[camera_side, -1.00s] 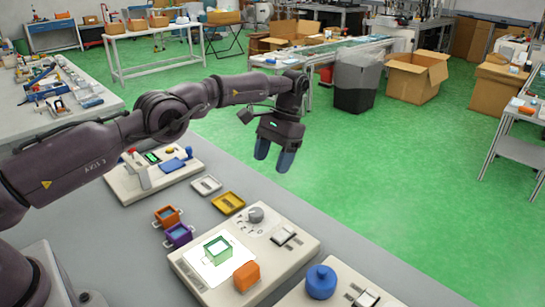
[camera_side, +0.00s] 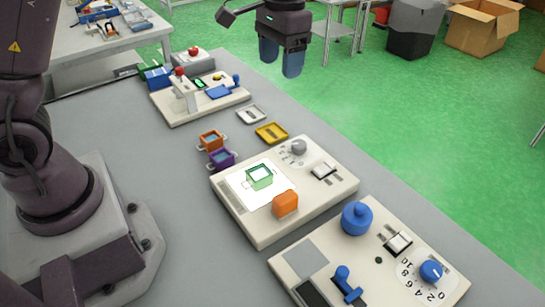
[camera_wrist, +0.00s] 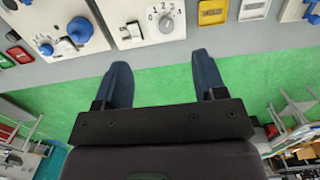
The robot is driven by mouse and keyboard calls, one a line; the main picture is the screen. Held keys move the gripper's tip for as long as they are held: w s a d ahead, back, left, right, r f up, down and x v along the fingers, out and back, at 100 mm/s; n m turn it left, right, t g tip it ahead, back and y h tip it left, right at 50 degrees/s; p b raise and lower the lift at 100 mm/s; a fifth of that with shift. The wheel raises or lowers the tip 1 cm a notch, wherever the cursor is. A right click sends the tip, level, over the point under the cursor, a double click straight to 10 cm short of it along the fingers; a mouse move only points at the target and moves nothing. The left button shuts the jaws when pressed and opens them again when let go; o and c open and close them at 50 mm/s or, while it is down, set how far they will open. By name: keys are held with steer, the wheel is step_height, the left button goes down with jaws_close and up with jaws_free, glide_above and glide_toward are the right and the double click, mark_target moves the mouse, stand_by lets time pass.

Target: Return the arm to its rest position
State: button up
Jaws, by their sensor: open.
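My gripper (camera_side: 281,62) hangs at the top of the side view, fingers pointing down, above and beyond the far edge of the bench. Its two blue fingers are apart with nothing between them. In the wrist view my gripper (camera_wrist: 165,85) also shows open and empty, with green floor between its fingers. My arm's base stands at the left of the side view. Most of the upper arm is out of the picture.
The grey bench (camera_side: 110,125) carries a panel with a green frame (camera_side: 260,177) and orange block (camera_side: 285,203), a panel with a blue knob (camera_side: 431,271), an orange cup (camera_side: 211,140), a purple cup (camera_side: 221,158) and a yellow tray (camera_side: 271,132). Green floor (camera_side: 440,130) lies beyond.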

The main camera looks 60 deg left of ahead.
steer(key=s+r+t, duration=0.3)
steer(key=s+r, duration=0.1)
steer(key=s, duration=0.7)
steer(key=s+r+t, duration=0.3)
steer(key=s+r, duration=0.1)
steer(key=s, duration=0.7)
